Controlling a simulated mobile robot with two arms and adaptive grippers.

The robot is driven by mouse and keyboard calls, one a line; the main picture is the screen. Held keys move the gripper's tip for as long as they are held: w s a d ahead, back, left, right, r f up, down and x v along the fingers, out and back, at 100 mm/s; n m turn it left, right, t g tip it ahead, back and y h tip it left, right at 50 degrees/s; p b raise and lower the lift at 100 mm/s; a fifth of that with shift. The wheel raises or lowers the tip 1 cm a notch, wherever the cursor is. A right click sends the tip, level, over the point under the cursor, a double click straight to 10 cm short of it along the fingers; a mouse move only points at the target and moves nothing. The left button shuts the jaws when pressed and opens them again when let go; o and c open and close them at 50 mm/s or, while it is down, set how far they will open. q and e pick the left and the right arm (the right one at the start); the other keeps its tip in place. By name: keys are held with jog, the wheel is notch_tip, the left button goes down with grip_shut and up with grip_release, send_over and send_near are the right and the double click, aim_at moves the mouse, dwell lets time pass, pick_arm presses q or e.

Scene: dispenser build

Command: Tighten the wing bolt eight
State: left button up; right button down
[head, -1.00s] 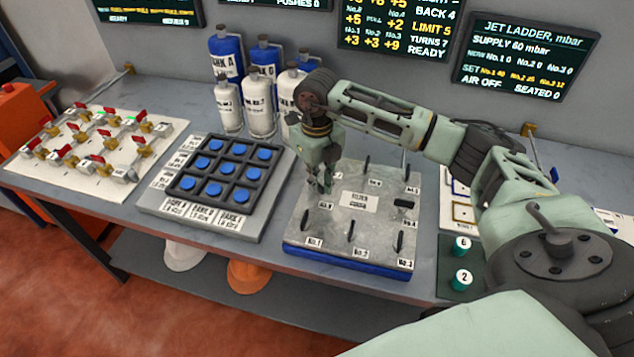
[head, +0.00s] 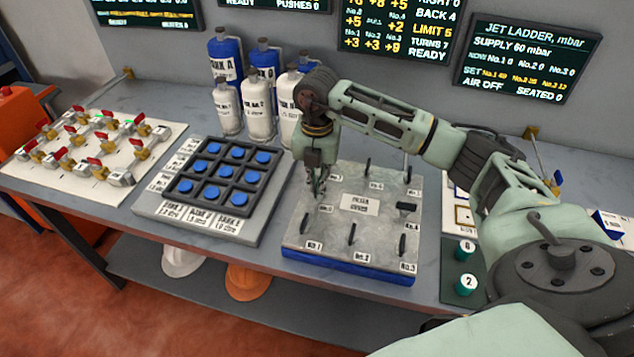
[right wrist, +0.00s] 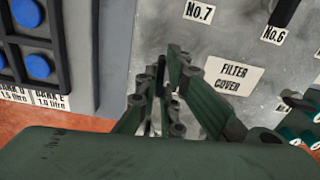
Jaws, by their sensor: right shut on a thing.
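The grey filter cover plate (head: 330,228) lies on a blue base, with dark upright wing bolts around its edge and a FILTER COVER label in the middle. My right gripper (head: 318,192) points down over its left side, beside the small label No.8 (head: 325,209). It is shut on wing bolt eight, which the fingers mostly hide. In the right wrist view the gripper (right wrist: 164,88) has its fingers close together around a thin dark upright piece. The neighbouring bolt by No.1 (head: 305,222) stands free. My left gripper is not in view.
Left of the plate stands a pad of blue buttons (head: 213,172), then a white board with red-handled valves (head: 95,150). White and blue bottles (head: 258,110) stand behind. A green strip with numbered caps (head: 463,262) lies to the right. Screens hang on the wall.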

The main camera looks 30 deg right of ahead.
jog(key=shift+w+r+m, duration=0.1)
jog(key=shift+r+m, duration=0.05)
jog(key=shift+m, duration=0.55)
jog(key=c, duration=1.9)
grip_release()
notch_tip(320, 180, up, 12)
